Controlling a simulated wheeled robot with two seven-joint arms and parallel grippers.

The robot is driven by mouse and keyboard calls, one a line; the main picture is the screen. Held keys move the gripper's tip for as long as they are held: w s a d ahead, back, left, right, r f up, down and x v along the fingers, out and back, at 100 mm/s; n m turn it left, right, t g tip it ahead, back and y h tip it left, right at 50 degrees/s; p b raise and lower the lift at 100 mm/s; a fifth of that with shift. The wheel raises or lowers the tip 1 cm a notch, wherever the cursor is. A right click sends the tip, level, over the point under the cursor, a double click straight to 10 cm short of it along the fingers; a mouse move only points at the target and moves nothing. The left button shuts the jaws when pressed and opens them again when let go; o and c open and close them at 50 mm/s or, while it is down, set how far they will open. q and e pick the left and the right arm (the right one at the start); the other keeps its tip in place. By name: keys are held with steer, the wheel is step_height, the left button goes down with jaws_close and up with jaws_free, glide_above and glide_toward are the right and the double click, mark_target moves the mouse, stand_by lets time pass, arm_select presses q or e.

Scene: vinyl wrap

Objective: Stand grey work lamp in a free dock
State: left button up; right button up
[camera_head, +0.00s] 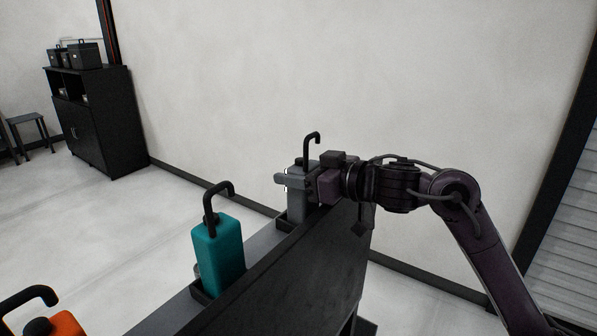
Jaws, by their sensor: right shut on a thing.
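The grey work lamp (296,206) has a black hook on top and stands upright at the far end of the dark bench in the head view. Its base is at or in a black dock (284,222) there; I cannot tell whether it is fully seated. My right gripper (290,181) is shut on the lamp's upper body, coming in from the right, and hides part of it. A teal lamp (218,257) with a black hook stands in a nearer dock (202,289). An orange lamp (66,325) is partly visible at the bottom left. My left gripper is not in view.
The bench top (258,243) is bare between the teal and grey lamps. A raised dark panel (300,275) runs along the bench's right side. A black cabinet (105,120) with boxes and a stool (28,125) stand far left. A pale wall rises behind.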

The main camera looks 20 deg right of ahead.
steer(key=o, duration=1.3)
steer(key=shift+f, duration=0.1)
steer(key=shift+b+v, duration=2.25)
steer(key=shift+v, duration=3.75)
steer(key=shift+s, duration=0.1)
